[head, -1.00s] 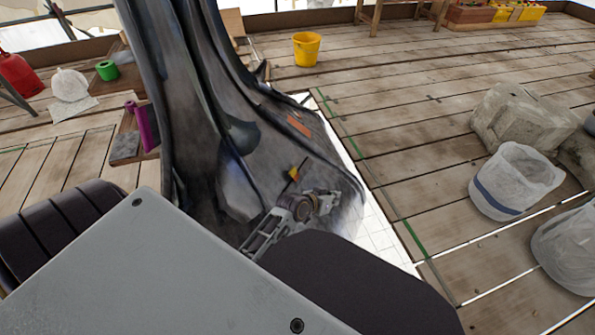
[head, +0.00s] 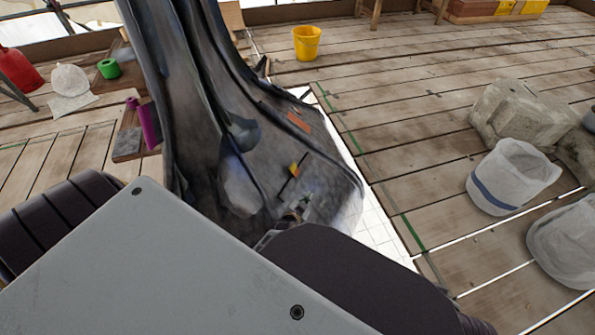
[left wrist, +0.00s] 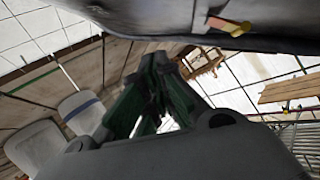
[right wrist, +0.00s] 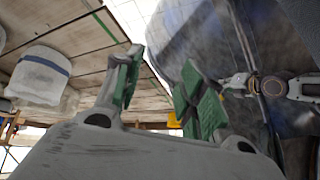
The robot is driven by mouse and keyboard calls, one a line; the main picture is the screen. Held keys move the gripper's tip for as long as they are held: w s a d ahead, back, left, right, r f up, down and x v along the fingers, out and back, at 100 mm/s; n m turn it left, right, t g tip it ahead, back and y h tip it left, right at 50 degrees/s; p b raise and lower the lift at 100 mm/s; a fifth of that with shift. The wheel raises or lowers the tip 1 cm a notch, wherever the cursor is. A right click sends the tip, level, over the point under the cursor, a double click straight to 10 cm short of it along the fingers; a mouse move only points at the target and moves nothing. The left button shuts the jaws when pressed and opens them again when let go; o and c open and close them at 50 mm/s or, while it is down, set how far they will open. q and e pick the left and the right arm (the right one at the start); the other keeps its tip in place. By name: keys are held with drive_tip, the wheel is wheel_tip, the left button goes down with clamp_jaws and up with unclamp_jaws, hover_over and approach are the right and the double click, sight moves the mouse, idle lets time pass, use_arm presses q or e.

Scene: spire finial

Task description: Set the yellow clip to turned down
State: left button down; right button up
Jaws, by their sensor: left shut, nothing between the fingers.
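The yellow clip (head: 293,169) is a small yellow and red piece by a thin dark strip on the dark, sheet-like spire finial (head: 205,90). The clip also shows at the top of the left wrist view (left wrist: 238,27), on the finial's edge. I cannot tell which way it is turned. My left gripper (head: 304,204) is just below the clip in the head view, apart from it and partly hidden by my own arm. Its green-padded fingers are together and empty in the left wrist view (left wrist: 158,85). My right gripper (right wrist: 160,85) has its fingers apart, with nothing between them.
A yellow bucket (head: 307,43) stands on the plank deck behind. White bags (head: 512,176) and stone blocks (head: 525,115) are at right. A purple roll (head: 146,125) and a green roll (head: 108,69) lie at left. The planks right of the finial are mostly clear.

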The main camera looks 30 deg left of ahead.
sight(294, 169)
use_arm(q)
drive_tip(key=a+r+m+t+y, duration=0.3)
drive_tip(key=r+m, duration=0.2)
drive_tip(key=m, duration=0.1)
drive_tip(key=shift+a+m, duration=0.15)
drive_tip(key=shift+m, duration=0.25)
use_arm(e)
drive_tip(key=s, duration=0.1)
drive_tip(key=s+d+f+g, duration=0.1)
drive_tip(key=s+g+h, duration=0.1)
drive_tip(key=shift+s+d+f, duration=0.1)
drive_tip(key=shift+d+f, duration=0.1)
drive_tip(key=shift+d, duration=0.05)
drive_tip(key=shift+f, duration=0.1)
